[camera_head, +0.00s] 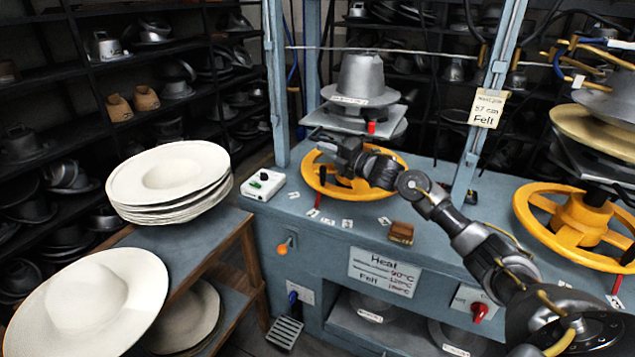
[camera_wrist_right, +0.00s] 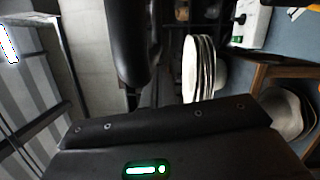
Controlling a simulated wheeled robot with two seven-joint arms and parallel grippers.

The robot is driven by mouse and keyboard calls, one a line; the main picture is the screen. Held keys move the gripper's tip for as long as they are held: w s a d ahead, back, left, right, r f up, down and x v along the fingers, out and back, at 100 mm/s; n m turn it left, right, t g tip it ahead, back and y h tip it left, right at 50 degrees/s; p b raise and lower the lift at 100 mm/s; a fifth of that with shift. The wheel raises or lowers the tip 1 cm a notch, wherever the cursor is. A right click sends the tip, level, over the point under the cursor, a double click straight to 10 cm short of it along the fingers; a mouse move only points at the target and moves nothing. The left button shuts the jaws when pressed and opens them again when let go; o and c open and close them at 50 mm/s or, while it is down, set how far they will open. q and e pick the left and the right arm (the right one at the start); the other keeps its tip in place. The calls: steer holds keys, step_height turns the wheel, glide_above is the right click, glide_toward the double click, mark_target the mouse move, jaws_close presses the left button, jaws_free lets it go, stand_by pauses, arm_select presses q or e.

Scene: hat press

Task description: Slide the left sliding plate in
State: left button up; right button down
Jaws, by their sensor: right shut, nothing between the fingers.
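The left sliding plate (camera_head: 385,123) is a flat grey plate under the silver hat mould (camera_head: 363,78) of the left press. A small red handle (camera_head: 371,128) stands at its front. It appears to stick out toward the front and right of the mould; how far it is in I cannot tell. My right gripper (camera_head: 330,148) is shut and empty, in front of and below the plate, above the left yellow handwheel (camera_head: 342,186). It appears apart from the plate. In the right wrist view a dark finger (camera_wrist_right: 135,45) shows, but no plate. My left gripper is not in view.
A blue upright post (camera_head: 488,110) with a felt sign stands right of the plate. A second yellow handwheel (camera_head: 575,225) is at the right. White felt hats (camera_head: 168,175) are stacked at left. A white control box (camera_head: 263,185) and brown block (camera_head: 400,232) sit on the bench.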

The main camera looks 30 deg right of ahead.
steer(key=s+d+f+b, duration=0.1)
steer(key=s+b, duration=0.2)
steer(key=s, duration=0.8)
steer(key=shift+s, duration=0.15)
steer(key=shift+f, duration=0.1)
